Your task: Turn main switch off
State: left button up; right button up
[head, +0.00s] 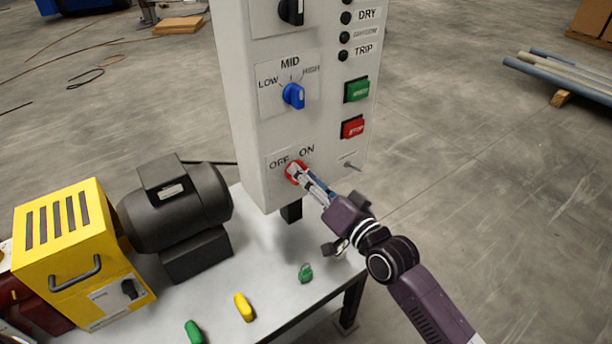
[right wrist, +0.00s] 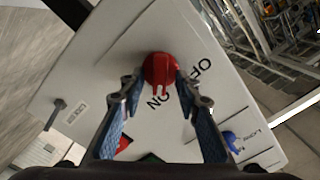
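The red main switch (head: 296,172) is a round knob low on the white control panel (head: 262,190), under the OFF and ON labels. In the right wrist view the red knob (right wrist: 160,70) shows with its raised grip bar toward the ON label. My right gripper (head: 305,180) reaches up to it from the lower right. In the wrist view its two fingers (right wrist: 160,84) stand at either side of the knob with a gap between them; firm contact is not clear. The fingers partly cover the knob in the head view. My left gripper is not in view.
Above are a blue selector (head: 293,95), a green button (head: 356,90) and a red stop button (head: 352,128). A dark motor (head: 175,205) and yellow box (head: 75,255) stand on the table (head: 270,250).

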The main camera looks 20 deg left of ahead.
grip_shut()
jog(key=shift+n, duration=0.4)
jog(key=n, duration=1.1)
jog(key=n+p, duration=0.1)
jog(key=n, duration=0.5)
jog(key=shift+s+a+f, duration=0.1)
jog(key=shift+s+a, duration=0.1)
jog(key=shift+s, duration=0.1)
dwell(0.4)
grip_release()
